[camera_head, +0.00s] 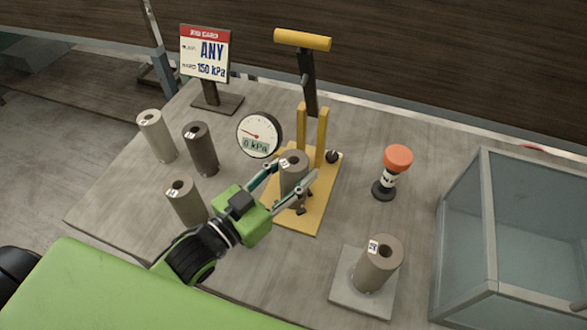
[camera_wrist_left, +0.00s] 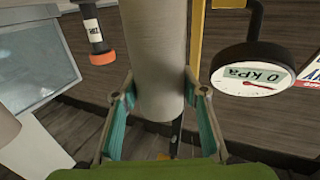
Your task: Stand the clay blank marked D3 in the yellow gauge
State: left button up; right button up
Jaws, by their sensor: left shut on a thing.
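The yellow gauge (camera_head: 307,222) stands mid-table, with a yellow base, two posts, a lever with a yellow handle and a round dial (camera_head: 259,134) reading 0 kPa. My left gripper (camera_head: 292,182) is shut on a grey-brown hollow clay blank (camera_head: 294,165), held upright over the gauge base in front of the posts. In the left wrist view the blank (camera_wrist_left: 155,60) is between both fingers (camera_wrist_left: 160,105), and the dial (camera_wrist_left: 252,73) is at right. The held blank's label is too small to read. I cannot tell whether its foot touches the base. My right gripper is not in view.
A pale blank (camera_head: 157,137), a dark one (camera_head: 201,152) and a grey-brown one (camera_head: 187,203) stand left. Another blank (camera_head: 378,266) stands on a square plate (camera_head: 348,296). An orange-topped tool (camera_head: 397,160), a glass box (camera_head: 520,235) and a sign (camera_head: 206,54) reading ANY, 150 kPa flank the gauge.

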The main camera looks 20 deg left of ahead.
pick_arm(q)
jog(key=o, duration=1.6)
jog(key=shift+f, duration=0.1)
jog(key=shift+r, duration=0.2)
jog(key=shift+s+a+f, duration=0.1)
jog(key=shift+s+f, duration=0.05)
jog(key=shift+s, duration=0.1)
jog(key=shift+b+v, duration=0.9)
jog(key=shift+v, duration=4.8)
